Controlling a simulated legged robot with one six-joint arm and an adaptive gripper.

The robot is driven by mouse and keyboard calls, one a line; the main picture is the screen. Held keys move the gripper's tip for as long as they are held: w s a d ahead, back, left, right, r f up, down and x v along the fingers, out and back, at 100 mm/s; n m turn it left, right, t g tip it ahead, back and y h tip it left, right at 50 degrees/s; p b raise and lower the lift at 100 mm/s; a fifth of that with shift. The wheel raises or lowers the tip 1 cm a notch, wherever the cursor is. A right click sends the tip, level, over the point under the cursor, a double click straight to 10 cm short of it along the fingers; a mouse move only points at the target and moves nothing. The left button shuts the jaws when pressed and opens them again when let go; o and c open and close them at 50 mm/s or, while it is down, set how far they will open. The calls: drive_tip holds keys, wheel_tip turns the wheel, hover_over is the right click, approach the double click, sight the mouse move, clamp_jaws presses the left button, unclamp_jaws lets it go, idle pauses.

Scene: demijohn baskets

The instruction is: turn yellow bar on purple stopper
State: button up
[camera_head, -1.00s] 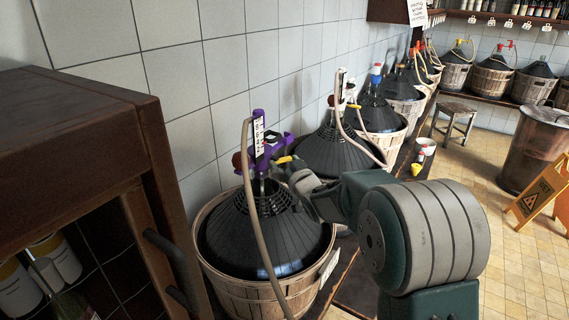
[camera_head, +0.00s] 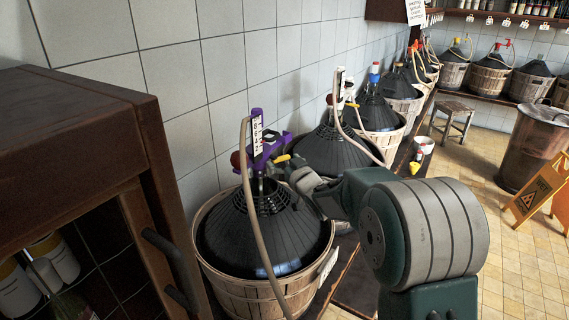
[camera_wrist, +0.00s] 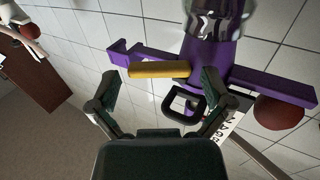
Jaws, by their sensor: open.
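The purple stopper (camera_head: 257,130) stands on the neck of the nearest wicker-basket demijohn (camera_head: 262,235). It also fills the upper right of the wrist view (camera_wrist: 218,62), with purple arms to both sides. The short yellow bar (camera_head: 283,158) sticks out from it towards my gripper (camera_head: 296,168). In the wrist view the yellow bar (camera_wrist: 160,69) lies crosswise, at or just beyond the open fingertips of my gripper (camera_wrist: 158,80). One finger is near each end of it. Contact cannot be told. The jaws hold nothing.
A dark red ball (camera_wrist: 279,112) sits at one purple arm's end. A beige hose (camera_head: 260,225) runs down the basket's front. The tiled wall (camera_head: 222,95) is close behind, a wooden cabinet (camera_head: 80,120) stands left, and more demijohns (camera_head: 335,145) line the shelf.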

drive_tip(key=v, duration=1.2)
drive_tip(key=shift+w, duration=0.1)
drive_tip(key=s+d+r+m+g+h, duration=0.35)
drive_tip(key=s+d+h, duration=0.5)
drive_tip(key=s, duration=0.35)
drive_tip(key=s+f+m+g, duration=0.1)
drive_tip(key=s+f+g, duration=0.1)
drive_tip(key=s, duration=0.8)
drive_tip(key=s+f+m+g, duration=0.1)
drive_tip(key=s+g, duration=0.4)
drive_tip(key=s, duration=0.5)
drive_tip(key=shift+s+d+f, duration=0.3)
drive_tip(key=shift+s+f, duration=0.1)
drive_tip(key=shift+f, duration=0.25)
